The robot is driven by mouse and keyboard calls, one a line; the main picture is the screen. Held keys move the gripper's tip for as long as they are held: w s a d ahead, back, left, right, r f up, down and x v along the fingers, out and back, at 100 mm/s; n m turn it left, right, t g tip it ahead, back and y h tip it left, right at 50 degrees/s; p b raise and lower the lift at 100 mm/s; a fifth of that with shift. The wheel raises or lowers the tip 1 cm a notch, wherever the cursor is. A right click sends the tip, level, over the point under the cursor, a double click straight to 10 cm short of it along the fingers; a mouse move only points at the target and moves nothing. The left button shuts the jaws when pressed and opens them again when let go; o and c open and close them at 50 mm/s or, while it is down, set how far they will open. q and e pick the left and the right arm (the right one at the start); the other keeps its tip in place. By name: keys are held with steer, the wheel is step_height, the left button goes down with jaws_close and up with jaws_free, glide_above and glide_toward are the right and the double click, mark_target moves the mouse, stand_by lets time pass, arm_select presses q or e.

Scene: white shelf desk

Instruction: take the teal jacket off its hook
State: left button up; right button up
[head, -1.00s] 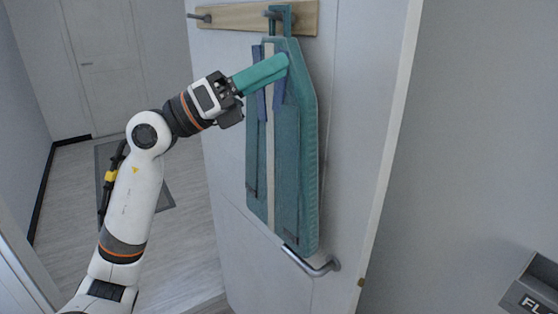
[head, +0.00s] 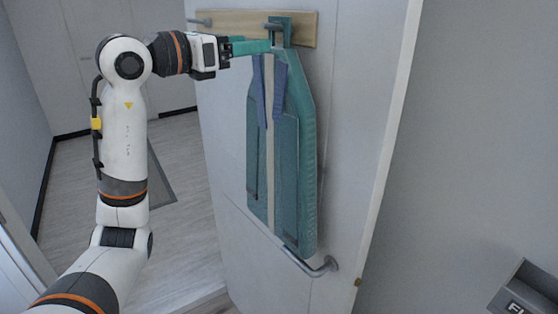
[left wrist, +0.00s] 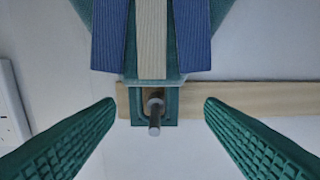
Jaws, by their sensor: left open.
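The teal jacket (head: 288,165), with blue lapels and a pale centre strip, hangs on the white door. Its teal hanging loop (head: 286,30) is around a metal hook (head: 270,27) on a wooden board. In the left wrist view the jacket's collar end (left wrist: 150,40) is at the top, with the loop (left wrist: 171,103) around the hook (left wrist: 154,118). My left gripper (head: 270,46) is at the jacket's top, just below the hook. Its teal fingers (left wrist: 159,103) are open, one on each side of the loop and apart from it. My right gripper is out of view.
The wooden board (head: 237,20) carries another hook (head: 200,21) at left. A metal door handle (head: 315,268) sticks out below the jacket. A grey box with lettering (head: 525,290) is at lower right. Open floor (head: 190,200) lies left of the door.

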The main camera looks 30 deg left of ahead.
arm_select(q)
steer(key=p+x, duration=0.2)
steer(key=x, duration=0.1)
steer(key=p+x, duration=0.1)
steer(key=x, duration=0.1)
steer(key=shift+d+r+p, duration=0.3)
steer(key=shift+d+r, duration=0.05)
steer(key=shift+d, duration=0.1)
steer(key=shift+s+a, duration=0.1)
steer(key=shift+a, duration=0.05)
steer(key=shift+c, duration=1.4)
steer(key=shift+r, duration=0.1)
jaws_close()
